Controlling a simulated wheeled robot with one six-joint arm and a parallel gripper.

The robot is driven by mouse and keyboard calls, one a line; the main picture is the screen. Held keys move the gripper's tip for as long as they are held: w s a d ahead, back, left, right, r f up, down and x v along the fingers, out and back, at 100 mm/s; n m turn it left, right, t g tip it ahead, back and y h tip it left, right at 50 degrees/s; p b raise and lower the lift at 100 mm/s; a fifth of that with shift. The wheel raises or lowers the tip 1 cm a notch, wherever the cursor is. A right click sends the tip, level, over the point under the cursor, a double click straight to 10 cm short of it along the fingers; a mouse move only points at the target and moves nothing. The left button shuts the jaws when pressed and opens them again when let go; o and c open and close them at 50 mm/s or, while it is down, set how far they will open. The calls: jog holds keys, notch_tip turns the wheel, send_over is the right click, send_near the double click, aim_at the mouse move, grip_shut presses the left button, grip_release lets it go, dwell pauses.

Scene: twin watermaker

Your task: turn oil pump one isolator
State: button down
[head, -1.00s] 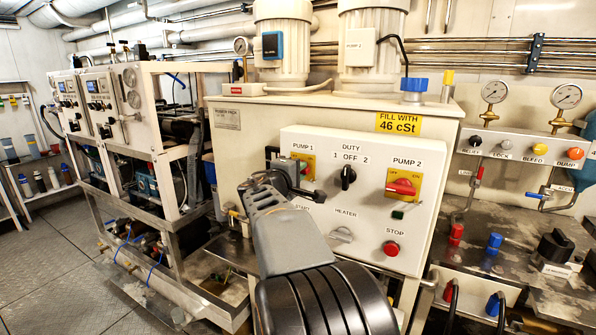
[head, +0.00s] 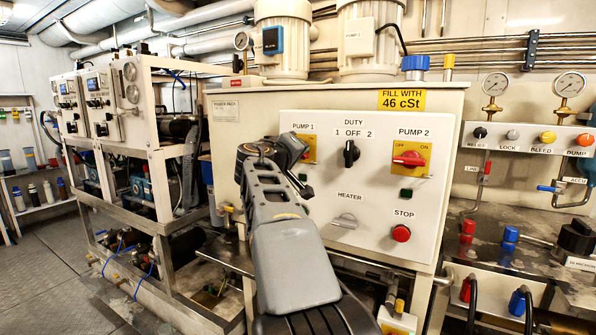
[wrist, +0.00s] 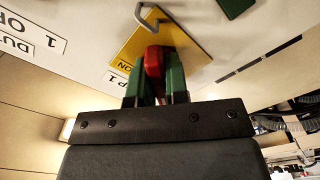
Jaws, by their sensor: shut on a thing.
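The Pump 1 isolator is a yellow plate (head: 311,151) with a red handle, below the PUMP 1 label on the white control panel (head: 375,240). In the head view my gripper (head: 300,160) covers most of it and hides the handle. In the wrist view the red handle (wrist: 153,62) stands between the green fingers of my gripper (wrist: 154,85), which are shut on it. The yellow plate lies behind the handle, with part of an ON label showing. The handle's exact angle against its ON and OFF marks cannot be told.
Right of it are the black duty selector (head: 350,153) and the Pump 2 isolator (head: 410,158), red on yellow. Below are the heater knob (head: 344,221) and the red stop button (head: 401,233). A bent grey bar (wrist: 152,14) is close beyond the handle.

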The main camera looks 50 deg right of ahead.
jog(key=m+b, duration=0.3)
jog(key=b, duration=0.1)
jog(key=m+b, duration=0.1)
jog(key=m, duration=0.1)
jog(key=shift+f+m+b, duration=0.25)
jog(key=shift+m+b, duration=0.05)
jog(key=shift+b, duration=0.1)
jog(key=shift+r+m+b, duration=0.15)
jog(key=shift+m+b, duration=0.6)
jog(key=shift+m, duration=0.4)
jog(key=shift+r+m+b, duration=0.1)
jog(key=shift+m+b, duration=0.65)
jog(key=shift+m, duration=0.4)
jog(key=shift+r, duration=0.1)
jog(key=c, duration=1.1)
grip_release()
jog(key=b+v, duration=0.1)
jog(key=v, duration=1.2)
jog(key=shift+s+a, duration=0.1)
jog(key=shift+a, duration=0.3)
